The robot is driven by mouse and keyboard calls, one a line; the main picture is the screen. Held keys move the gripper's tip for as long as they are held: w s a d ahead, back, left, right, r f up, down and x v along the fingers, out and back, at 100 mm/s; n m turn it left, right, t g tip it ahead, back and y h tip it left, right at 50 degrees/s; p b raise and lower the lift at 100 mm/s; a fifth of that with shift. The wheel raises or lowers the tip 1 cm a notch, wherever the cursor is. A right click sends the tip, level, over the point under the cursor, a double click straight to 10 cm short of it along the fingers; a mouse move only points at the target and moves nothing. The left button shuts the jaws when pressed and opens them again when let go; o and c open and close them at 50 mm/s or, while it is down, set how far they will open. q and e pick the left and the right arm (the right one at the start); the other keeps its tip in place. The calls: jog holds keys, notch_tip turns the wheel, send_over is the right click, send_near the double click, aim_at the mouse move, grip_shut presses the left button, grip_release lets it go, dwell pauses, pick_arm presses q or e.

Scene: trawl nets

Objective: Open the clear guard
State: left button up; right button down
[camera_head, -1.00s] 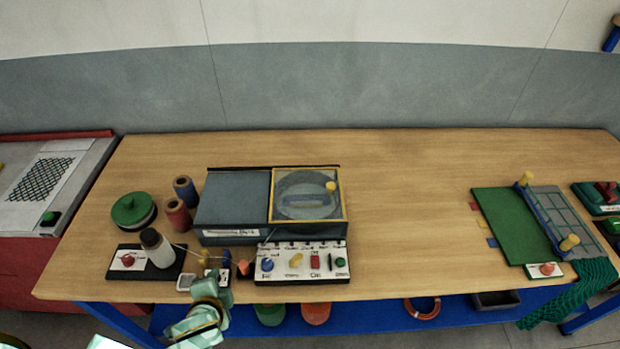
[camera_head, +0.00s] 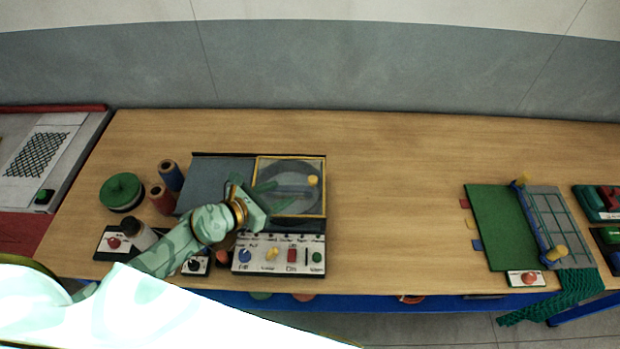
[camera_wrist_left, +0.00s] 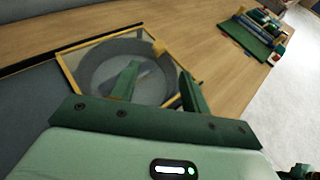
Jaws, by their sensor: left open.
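The clear guard (camera_head: 290,206) is a see-through panel in a yellow frame on the right part of the grey machine (camera_head: 213,172). It lies flat and shut over a round well. A yellow knob (camera_head: 312,181) stands near its right side. My left gripper (camera_head: 272,190) is over the guard's left part, its fingers pointing right toward the knob. I cannot tell how high the fingers are. My right gripper is out of view.
A control panel (camera_head: 279,257) with coloured knobs sits in front of the machine. A green board (camera_head: 490,226) lies at right. The table's middle is clear.

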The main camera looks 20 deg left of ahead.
aim_at(311, 179)
pick_arm(q)
jog(key=b+x, duration=0.2)
jog(key=x, duration=0.9)
jog(key=shift+b, duration=0.4)
jog(key=shift+w+d+f, duration=0.15)
jog(key=shift+w, duration=0.2)
grip_shut()
